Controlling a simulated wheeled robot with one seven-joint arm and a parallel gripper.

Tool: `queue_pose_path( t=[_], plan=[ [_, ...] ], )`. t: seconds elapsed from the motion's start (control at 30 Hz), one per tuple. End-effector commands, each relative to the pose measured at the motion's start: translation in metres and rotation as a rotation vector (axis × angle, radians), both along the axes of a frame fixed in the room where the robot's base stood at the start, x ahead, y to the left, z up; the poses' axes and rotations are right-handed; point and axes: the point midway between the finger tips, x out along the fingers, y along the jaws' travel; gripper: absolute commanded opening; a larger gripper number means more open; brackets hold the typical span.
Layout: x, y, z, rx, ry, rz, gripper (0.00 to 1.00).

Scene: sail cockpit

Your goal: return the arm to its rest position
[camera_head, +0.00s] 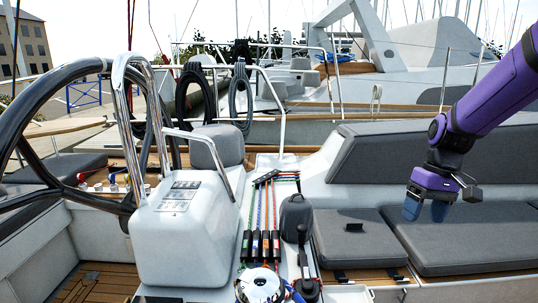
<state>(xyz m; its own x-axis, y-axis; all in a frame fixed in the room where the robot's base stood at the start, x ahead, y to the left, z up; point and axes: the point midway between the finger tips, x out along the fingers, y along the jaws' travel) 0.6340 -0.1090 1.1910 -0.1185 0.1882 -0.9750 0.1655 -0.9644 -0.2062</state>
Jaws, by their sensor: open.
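My purple arm (490,98) comes in from the right edge of the head view. It bends down to my gripper (426,210), which points downward with two blue fingertips apart. My gripper is open, and nothing shows between the fingers. It hangs in front of the grey backrest (375,150) and appears above the grey seat cushions (470,240). Its exact height over them is hard to tell.
A black steering wheel (22,105) and white pedestal (185,235) with a chrome rail stand at left. Coloured ropes run to black clutches (265,246) at centre. A winch (260,287) sits at the bottom. The space around my gripper looks clear.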

Motion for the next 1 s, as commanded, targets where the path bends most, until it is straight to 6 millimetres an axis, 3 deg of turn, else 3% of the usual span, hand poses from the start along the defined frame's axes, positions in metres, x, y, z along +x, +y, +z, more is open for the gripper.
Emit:
queue_pose_path(
  t=[0.2,0.5,0.7,1.0],
  plan=[
    [-0.040,0.016,0.048,-0.083,-0.112,-0.035,0.70],
    [-0.100,0.031,0.094,-0.152,-0.275,-0.099,0.70],
    [-0.143,0.038,0.114,-0.170,-0.392,-0.146,0.70],
    [-0.193,0.040,0.125,-0.159,-0.530,-0.208,0.70]
  ],
)
